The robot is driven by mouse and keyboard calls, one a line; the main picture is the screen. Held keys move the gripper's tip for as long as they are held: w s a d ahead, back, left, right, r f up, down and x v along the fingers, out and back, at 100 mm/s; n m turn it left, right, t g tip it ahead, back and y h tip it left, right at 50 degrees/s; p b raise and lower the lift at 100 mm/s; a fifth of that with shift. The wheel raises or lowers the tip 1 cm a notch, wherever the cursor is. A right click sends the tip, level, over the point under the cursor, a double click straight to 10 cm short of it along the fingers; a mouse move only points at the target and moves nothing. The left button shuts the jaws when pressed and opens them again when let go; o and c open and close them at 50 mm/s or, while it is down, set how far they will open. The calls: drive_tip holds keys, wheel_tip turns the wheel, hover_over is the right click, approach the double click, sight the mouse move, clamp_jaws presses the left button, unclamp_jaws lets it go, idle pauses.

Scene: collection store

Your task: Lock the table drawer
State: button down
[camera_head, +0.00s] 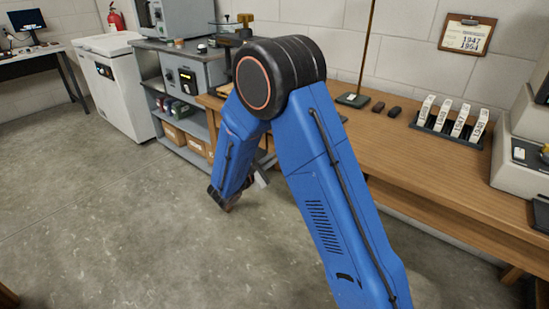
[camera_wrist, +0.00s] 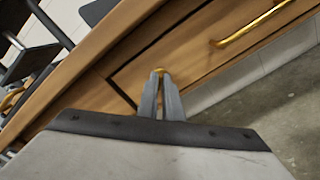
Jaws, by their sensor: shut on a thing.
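The wooden table (camera_head: 445,190) stands along the wall at the right in the head view. In the wrist view its drawer (camera_wrist: 200,50) shows a wooden front, tilted in the picture, with a brass bar handle (camera_wrist: 252,27). The drawer front looks about flush with the table frame. My gripper (camera_wrist: 158,78) is shut on a small brass piece (camera_wrist: 158,70) at the drawer front, left of the handle. It looks like a key, mostly hidden between the fingertips; whether it sits in a lock cannot be seen. In the head view my arm hides the drawer.
A black rack with several white labelled pieces (camera_head: 458,124) and two small dark blocks (camera_head: 385,108) lie on the tabletop. A grey shelf unit (camera_head: 182,125) with boxes and a white chest (camera_head: 115,85) stand at the left. The concrete floor (camera_head: 110,220) is clear in front.

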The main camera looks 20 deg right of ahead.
drive_tip(key=n, duration=0.8)
drive_tip(key=shift+n, duration=0.3)
idle(0.3)
drive_tip(key=c, duration=2)
unclamp_jaws()
drive_tip(key=v, duration=1.7)
drive_tip(key=shift+s+a, duration=0.15)
